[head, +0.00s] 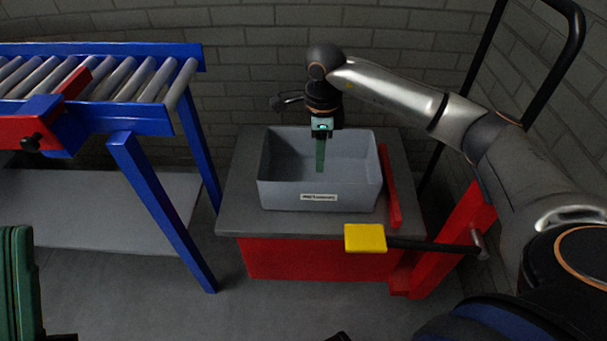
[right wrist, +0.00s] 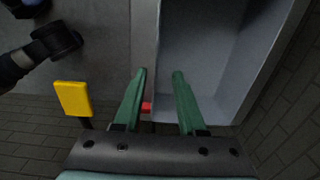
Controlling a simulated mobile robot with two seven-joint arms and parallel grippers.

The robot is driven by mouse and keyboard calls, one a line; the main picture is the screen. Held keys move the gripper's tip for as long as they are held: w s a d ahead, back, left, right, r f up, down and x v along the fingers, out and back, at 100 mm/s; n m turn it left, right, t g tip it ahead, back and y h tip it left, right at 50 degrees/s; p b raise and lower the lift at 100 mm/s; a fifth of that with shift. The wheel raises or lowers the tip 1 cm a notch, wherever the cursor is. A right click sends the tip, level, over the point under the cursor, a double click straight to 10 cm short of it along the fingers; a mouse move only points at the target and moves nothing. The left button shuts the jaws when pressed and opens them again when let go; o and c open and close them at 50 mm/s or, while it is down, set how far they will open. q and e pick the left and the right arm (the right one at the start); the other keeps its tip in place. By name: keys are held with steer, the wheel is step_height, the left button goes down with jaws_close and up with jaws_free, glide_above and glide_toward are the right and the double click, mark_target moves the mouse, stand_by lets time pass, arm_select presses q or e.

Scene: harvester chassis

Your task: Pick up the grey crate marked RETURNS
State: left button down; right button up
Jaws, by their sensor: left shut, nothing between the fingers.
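The grey crate (head: 340,197) is an open, empty box on the cart's grey top, with a white label (head: 319,197) on its front wall. The label's lettering is too blurred to read surely. My right gripper (head: 320,168) points down over the crate, its green fingers edge-on in the head view. In the right wrist view the right gripper (right wrist: 159,74) is open and empty. There one finger overlaps the crate's interior (right wrist: 195,50) and the other lies on the outer side of its wall; their height against the rim is unclear. My left gripper (head: 22,270) is shut and empty at the lower left edge.
The cart (head: 320,258) has a red body, a red bar (head: 390,185) right of the crate and a yellow pad (head: 365,238) in front, also in the right wrist view (right wrist: 73,98). A blue roller conveyor (head: 125,118) stands left. A brick wall is close behind.

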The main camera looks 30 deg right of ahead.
steer(key=f+b, duration=0.1)
steer(key=f, duration=0.2)
steer(key=f+b, duration=0.2)
steer(key=f, duration=0.2)
steer(key=s+f+b, duration=0.1)
steer(key=f, duration=0.3)
steer(key=shift+f, duration=0.25)
steer(key=shift+w+f, duration=0.1)
steer(key=shift+f, duration=0.3)
arm_select(q)
steer(key=shift+n, duration=0.4)
steer(key=f, duration=0.4)
steer(key=shift+w+d+f, duration=0.1)
steer(key=shift+d+f, duration=0.15)
steer(key=shift+f, duration=0.15)
arm_select(e)
steer(key=shift+c, duration=0.2)
steer(key=shift+r, duration=0.1)
jaws_close()
